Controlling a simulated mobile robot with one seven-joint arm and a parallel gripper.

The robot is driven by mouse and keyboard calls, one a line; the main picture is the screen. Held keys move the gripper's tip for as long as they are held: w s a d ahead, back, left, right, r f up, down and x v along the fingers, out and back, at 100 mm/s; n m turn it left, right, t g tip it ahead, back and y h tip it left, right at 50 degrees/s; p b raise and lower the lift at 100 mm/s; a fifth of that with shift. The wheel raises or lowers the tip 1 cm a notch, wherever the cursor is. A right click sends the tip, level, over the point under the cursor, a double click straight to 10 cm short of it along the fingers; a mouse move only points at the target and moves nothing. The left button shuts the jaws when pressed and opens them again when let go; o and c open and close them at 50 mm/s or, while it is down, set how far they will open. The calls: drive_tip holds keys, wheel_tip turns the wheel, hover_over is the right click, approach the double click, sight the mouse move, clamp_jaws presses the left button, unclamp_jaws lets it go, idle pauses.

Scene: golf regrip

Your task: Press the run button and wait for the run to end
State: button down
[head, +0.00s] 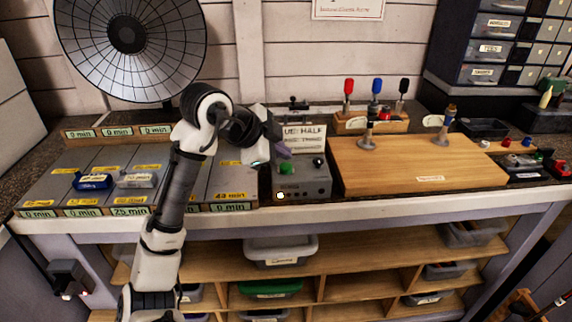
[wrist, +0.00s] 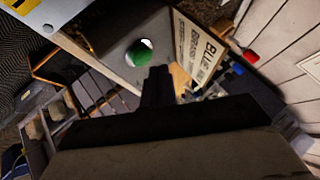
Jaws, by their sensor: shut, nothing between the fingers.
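The run button seems to be the green dome (head: 286,168) on top of a grey control box (head: 312,187). It also shows in the wrist view (wrist: 139,53), near the top centre. My gripper (head: 283,151) is shut and empty. In the head view its tips are just above the green button; in the wrist view the closed fingers (wrist: 158,76) end just below it. I cannot tell whether they touch it. A small white light (head: 280,195) glows on the box's front, beside darker round spots. A black knob (head: 318,161) sits at the box's right.
A lettered sign (head: 304,138) stands behind the box. A wooden board (head: 410,178) with metal stands lies right of it. Grey bays with minute labels (head: 232,196) lie left, holding a blue clamp-like item (head: 93,181). A large dark dish (head: 128,40) stands behind.

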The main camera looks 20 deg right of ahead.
sight(281, 167)
drive_tip(key=shift+f, duration=0.45)
drive_tip(key=shift+f+b, duration=0.55)
idle(0.6)
drive_tip(key=shift+r, duration=0.1)
drive_tip(key=shift+r+p, duration=0.8)
drive_tip(key=shift+r, duration=0.1)
wheel_tip(281, 167, up, 5)
drive_tip(key=p, duration=0.4)
idle(0.7)
